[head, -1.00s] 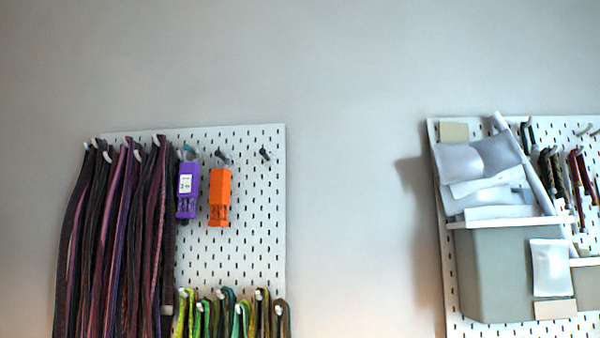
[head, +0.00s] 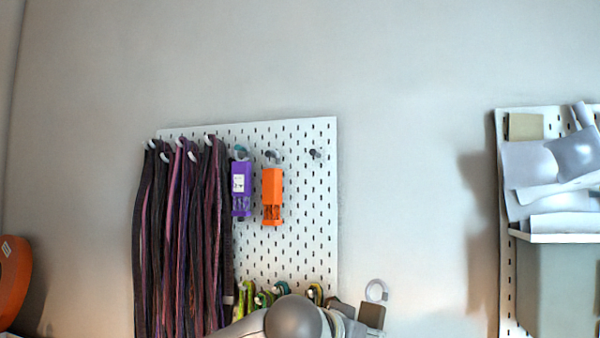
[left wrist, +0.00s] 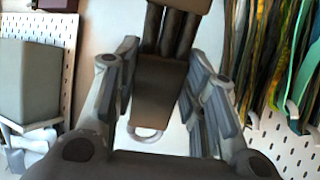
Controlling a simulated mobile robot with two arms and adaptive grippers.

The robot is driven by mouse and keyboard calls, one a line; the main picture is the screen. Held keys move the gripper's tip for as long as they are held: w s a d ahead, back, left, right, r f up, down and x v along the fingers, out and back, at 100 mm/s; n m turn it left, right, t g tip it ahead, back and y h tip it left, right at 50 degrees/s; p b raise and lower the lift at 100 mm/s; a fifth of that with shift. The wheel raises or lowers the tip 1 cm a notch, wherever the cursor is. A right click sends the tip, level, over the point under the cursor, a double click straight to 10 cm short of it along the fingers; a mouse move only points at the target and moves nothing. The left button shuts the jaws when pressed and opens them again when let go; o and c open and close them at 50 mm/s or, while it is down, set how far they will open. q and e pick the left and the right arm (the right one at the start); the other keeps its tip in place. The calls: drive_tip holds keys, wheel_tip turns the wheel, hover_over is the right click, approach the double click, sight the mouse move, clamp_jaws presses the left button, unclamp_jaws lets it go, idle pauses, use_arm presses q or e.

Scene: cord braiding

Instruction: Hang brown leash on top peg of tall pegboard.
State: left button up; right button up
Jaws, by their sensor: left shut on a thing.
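The tall pegboard (head: 300,225) is white and hangs on the wall in the middle of the head view. An empty peg (head: 317,154) sticks out near its top right corner. My left gripper (left wrist: 160,85) is shut on the brown leash (left wrist: 158,100), whose flat brown end lies between the fingers with a pale ring (left wrist: 146,134) at its tip. In the head view the leash's brown end (head: 371,315) and ring (head: 376,290) show low, right of the board's edge and below the empty peg. The rest of the leash is mostly hidden. My right gripper is out of view.
Dark purple cords (head: 180,240) hang at the board's left. A purple tool (head: 241,190) and an orange tool (head: 272,195) hang left of the empty peg. Green cords (head: 250,297) hang lower. A second pegboard (head: 507,270) with a grey bin stands right; bare wall lies between.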

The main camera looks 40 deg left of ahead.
use_arm(q)
drive_tip(key=s+a+r+t+y+p, duration=0.15)
drive_tip(key=a+r, duration=0.25)
drive_tip(key=r, duration=0.5)
drive_tip(key=s+a+r+n+t+p, duration=0.1)
drive_tip(key=a+r+t+p, duration=0.2)
drive_tip(key=r, duration=0.7)
drive_tip(key=s+a+r+y+p, duration=0.1)
drive_tip(key=s+a+r+p, duration=0.1)
drive_tip(key=a+r, duration=0.5)
drive_tip(key=shift+a+r+p+x, duration=0.15)
drive_tip(key=shift+p+x, duration=0.15)
drive_tip(key=shift+x, duration=2.15)
drive_tip(key=shift+a+r+p+x, duration=0.15)
drive_tip(key=shift+p+x, duration=0.15)
drive_tip(key=shift+x, duration=2.2)
drive_tip(key=o, duration=1.2)
drive_tip(key=shift+s, duration=0.1)
